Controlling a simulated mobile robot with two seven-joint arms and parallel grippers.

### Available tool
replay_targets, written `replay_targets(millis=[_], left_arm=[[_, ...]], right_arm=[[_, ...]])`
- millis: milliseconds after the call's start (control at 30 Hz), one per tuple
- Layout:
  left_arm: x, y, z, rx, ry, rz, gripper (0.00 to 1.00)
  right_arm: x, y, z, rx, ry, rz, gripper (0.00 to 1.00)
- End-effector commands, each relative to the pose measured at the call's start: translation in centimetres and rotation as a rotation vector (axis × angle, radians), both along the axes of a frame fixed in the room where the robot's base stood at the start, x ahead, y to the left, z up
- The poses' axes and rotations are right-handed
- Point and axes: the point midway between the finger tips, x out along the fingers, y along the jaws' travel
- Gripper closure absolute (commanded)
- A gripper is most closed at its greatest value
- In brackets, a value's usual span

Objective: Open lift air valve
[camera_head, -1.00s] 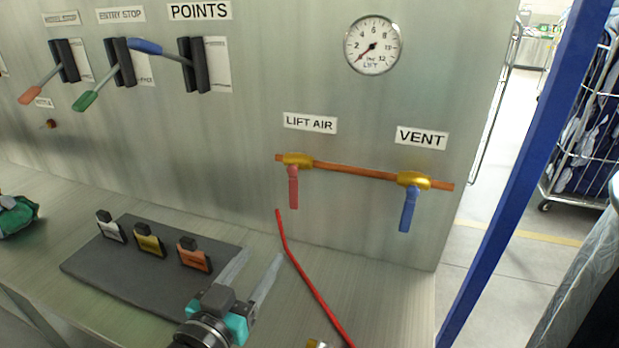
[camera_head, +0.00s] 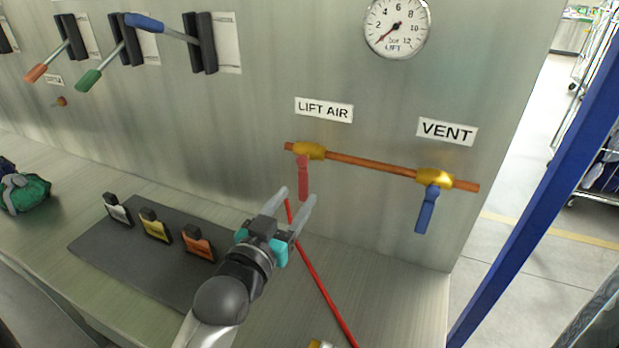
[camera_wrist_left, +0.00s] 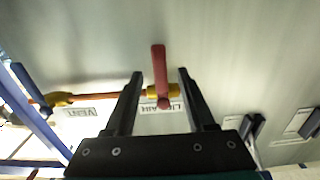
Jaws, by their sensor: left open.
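The lift air valve has a red handle (camera_head: 303,178) hanging straight down from a brass body (camera_head: 309,151) on a copper pipe (camera_head: 370,166), under the LIFT AIR label (camera_head: 323,110). My left gripper (camera_head: 297,197) is open and empty, its fingertips just below and in front of the red handle. In the left wrist view the red handle (camera_wrist_left: 160,72) shows between the two open fingers (camera_wrist_left: 160,75), apart from both. The vent valve's blue handle (camera_head: 426,210) hangs down further right on the same pipe. My right gripper is not in view.
A pressure gauge (camera_head: 397,27) is above, its needle near the low end. A red hose (camera_head: 325,293) runs below my gripper. Levers (camera_head: 203,43) are at upper left; a blue post (camera_head: 535,190) stands right.

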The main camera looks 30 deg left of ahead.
Motion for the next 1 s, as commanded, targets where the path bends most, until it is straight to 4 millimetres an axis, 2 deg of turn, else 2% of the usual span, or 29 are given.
replay_targets(millis=[300, 500, 700, 967, 1000], left_arm=[[4.6, 0.3, 0.0, 0.0, -0.002, 0.0, 0.45], [6.7, 0.4, 0.0, 0.0, 0.0, 0.0, 0.45], [7.5, 0.4, 0.0, 0.0, 0.0, 0.0, 0.45], [7.6, 0.4, 0.0, 0.0, 0.001, 0.0, 0.45], [7.6, 0.4, 0.0, 0.0, 0.001, 0.0, 0.48]], right_arm=[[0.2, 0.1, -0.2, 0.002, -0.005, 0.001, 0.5], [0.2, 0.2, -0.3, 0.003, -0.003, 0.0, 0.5], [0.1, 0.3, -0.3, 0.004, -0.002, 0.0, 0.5], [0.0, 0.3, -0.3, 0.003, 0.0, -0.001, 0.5], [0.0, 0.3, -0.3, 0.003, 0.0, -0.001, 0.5]])
